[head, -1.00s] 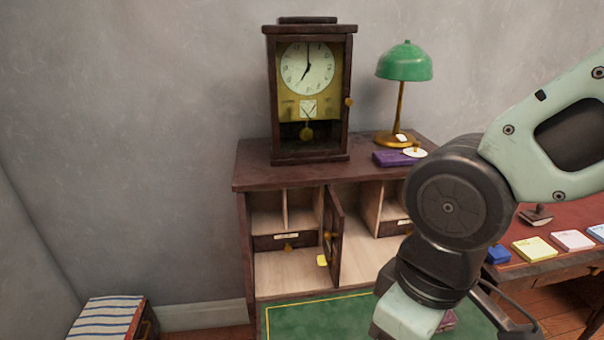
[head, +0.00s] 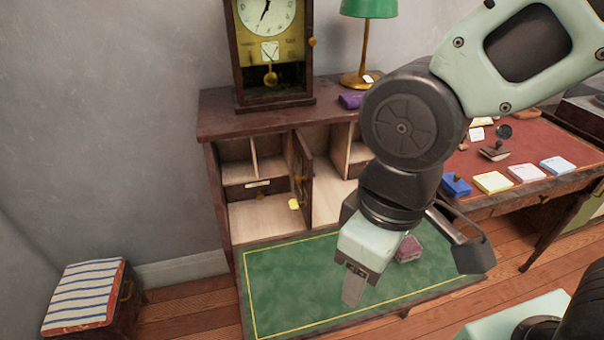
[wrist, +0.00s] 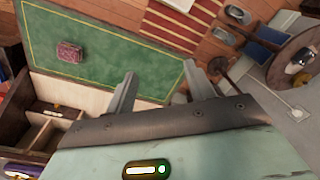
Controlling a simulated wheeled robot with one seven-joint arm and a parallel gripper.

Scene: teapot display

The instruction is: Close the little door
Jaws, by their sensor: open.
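The little door (head: 304,175) is a narrow dark wooden panel with a round brass knob. It stands open in the middle of the cabinet (head: 220,205), swung outward and seen nearly edge-on. Pale compartments show on both sides of it. My gripper (head: 354,290) hangs over the green drop-leaf, to the right of the door and in front of it, apart from it. In the wrist view my gripper (wrist: 163,85) has its two fingers spread with nothing between them. I cannot make out the door clearly in the wrist view.
The green leaf (head: 290,285) extends in front of the cabinet, with a small reddish box (head: 408,248) on it. A clock (head: 268,55) and a green lamp (head: 368,10) stand on top. A striped stool (head: 85,295) is at lower left, a desk (head: 520,170) at right.

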